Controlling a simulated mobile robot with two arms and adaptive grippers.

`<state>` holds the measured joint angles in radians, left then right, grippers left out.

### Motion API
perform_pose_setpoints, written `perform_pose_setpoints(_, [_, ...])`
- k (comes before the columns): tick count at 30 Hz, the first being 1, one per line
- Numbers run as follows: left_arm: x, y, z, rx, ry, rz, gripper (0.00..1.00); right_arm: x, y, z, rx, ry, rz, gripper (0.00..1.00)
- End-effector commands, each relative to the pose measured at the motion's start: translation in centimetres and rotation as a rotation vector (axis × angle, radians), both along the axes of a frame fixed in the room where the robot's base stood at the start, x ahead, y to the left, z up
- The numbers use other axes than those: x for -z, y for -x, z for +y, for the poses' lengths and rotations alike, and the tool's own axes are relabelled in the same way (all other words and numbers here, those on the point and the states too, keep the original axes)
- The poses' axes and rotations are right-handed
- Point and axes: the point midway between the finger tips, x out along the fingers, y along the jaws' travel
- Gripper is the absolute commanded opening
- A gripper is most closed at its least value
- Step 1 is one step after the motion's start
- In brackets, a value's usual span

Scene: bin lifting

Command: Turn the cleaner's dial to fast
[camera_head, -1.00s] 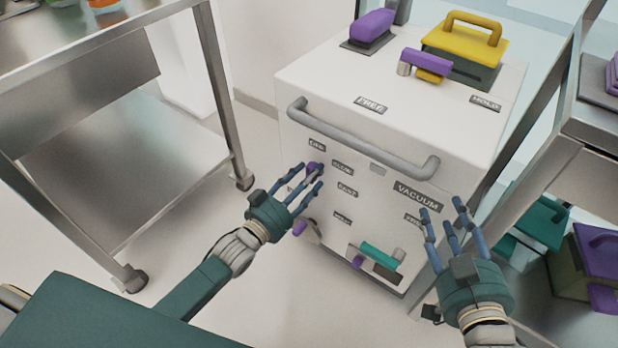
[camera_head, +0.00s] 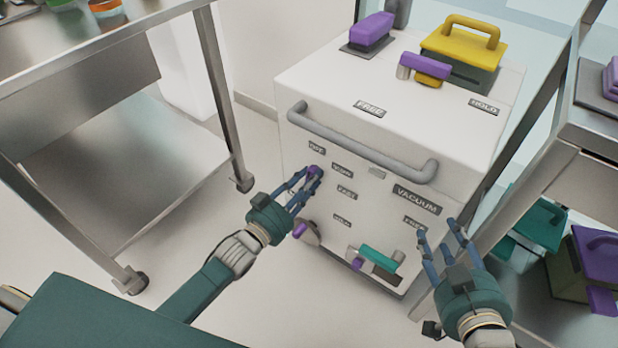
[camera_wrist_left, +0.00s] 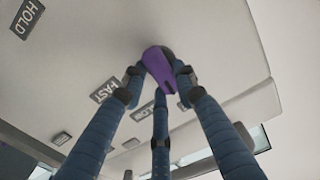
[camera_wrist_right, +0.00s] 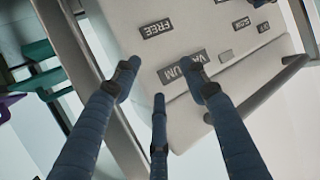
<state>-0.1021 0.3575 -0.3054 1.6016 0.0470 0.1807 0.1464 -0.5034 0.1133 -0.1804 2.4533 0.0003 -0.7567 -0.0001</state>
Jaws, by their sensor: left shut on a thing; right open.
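The cleaner (camera_head: 320,120) is a white box with a grey bar handle (camera_head: 350,148) across its front top. Its purple dial (camera_head: 315,171) sits on the front face, beside labels OFF, SLOW and FAST (camera_head: 347,192). My left gripper (camera_head: 311,177) is shut on the dial; the left wrist view shows the fingers around the purple knob (camera_wrist_left: 158,68), with the FAST label (camera_wrist_left: 104,90) to its left. Which label the dial points at is hard to tell. My right gripper (camera_head: 440,232) is open and empty in front of the cleaner's lower right; the right wrist view shows the VACUUM label (camera_wrist_right: 182,66) ahead.
A steel cart (camera_head: 130,170) stands at the left and a steel shelf (camera_head: 590,120) with purple and teal boxes at the right. A teal lever (camera_head: 378,256) and a purple knob (camera_head: 300,230) are low on the cleaner. A yellow-handled box (camera_head: 465,45) is on top.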

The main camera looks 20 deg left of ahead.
Motion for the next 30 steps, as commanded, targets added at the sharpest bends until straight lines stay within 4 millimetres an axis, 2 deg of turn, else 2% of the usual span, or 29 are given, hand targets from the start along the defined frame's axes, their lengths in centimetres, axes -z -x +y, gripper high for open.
perform_pose_setpoints(6, [0.0,0.1,-0.2,0.000,-0.164,-0.058,0.02,4.3,3.3,-1.5,0.017,0.054,0.230,0.44])
perform_pose_setpoints(13, [0.3,0.1,-0.3,0.000,-0.370,-0.131,0.02,7.8,7.4,-3.0,0.032,0.101,0.443,0.44])
perform_pose_setpoints(21, [0.7,0.2,-0.4,0.001,-0.612,-0.220,0.02,9.6,10.5,-4.0,0.043,0.130,0.578,0.44])
perform_pose_setpoints(30, [1.1,0.2,-0.5,0.001,-0.880,-0.318,0.02,9.9,10.9,-4.2,0.044,0.135,0.597,0.44])
